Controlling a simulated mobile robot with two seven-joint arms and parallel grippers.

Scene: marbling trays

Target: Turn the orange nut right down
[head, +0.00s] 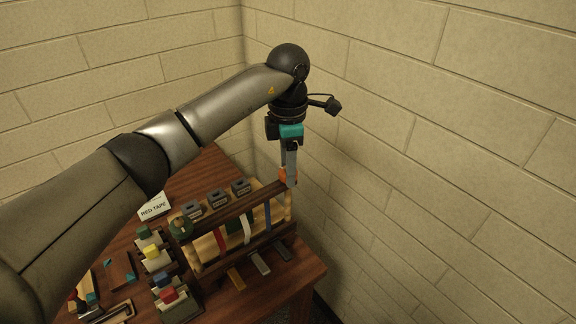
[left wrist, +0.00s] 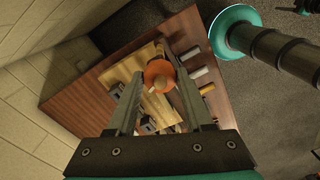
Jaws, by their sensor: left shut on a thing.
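The orange nut (head: 283,174) sits at the right far end of a wooden rack (head: 237,211), on top of its corner. My left gripper (head: 291,179) points down from above and is shut on the nut. In the left wrist view the orange nut (left wrist: 159,74) shows between the two fingertips, with a pale stub at its middle. The fingers partly hide the nut in the head view, and I cannot tell how far it stands above the rail. My right gripper is not in view.
A "RED TAPE" card (head: 154,207) and several coloured-top blocks (head: 156,258) stand left. Brick walls rise close behind and right. The wooden table (head: 291,283) ends just right of the rack.

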